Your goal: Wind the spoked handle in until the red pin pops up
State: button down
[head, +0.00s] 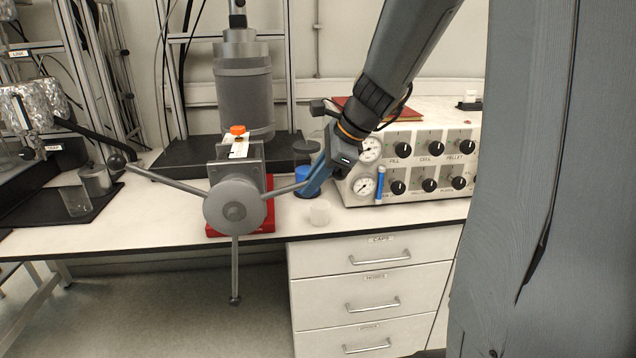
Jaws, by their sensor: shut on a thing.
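The spoked handle (228,206) is a grey round hub with three spokes, facing me at the front edge of the bench. One spoke points up-left to a dark ball, one points straight down past the bench edge, and one points right and slightly up. My gripper (314,182) is shut on the outer end of the right spoke, and its fingers hide that spoke's knob. The handle is mounted on a grey block (222,153) on a red base (270,212). An orange-red piece (237,130) shows on top of the block, above a white strip; I cannot tell if it is the pin.
A tall grey cylinder (243,90) stands behind the block. A knobbed control panel (420,165) stands right of my gripper. A small white cup (319,213) and a blue-capped item (303,180) are close by. Foil-wrapped glassware (30,105) is at left. Drawers (370,255) lie below.

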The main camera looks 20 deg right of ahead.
jog(key=shift+s+d+f+y+b, duration=0.1)
jog(key=shift+d+f+y+b, duration=0.25)
jog(key=shift+f+b, duration=0.5)
jog(key=shift+s+d+f+y+b, duration=0.1)
jog(key=shift+f+y+b, duration=0.45)
jog(key=shift+f+b, duration=0.3)
jog(key=c, duration=1.8)
grip_release()
jog(key=shift+r, duration=0.1)
jog(key=shift+o, duration=0.2)
jog(key=shift+v, duration=3.9)
jog(key=shift+s, duration=0.15)
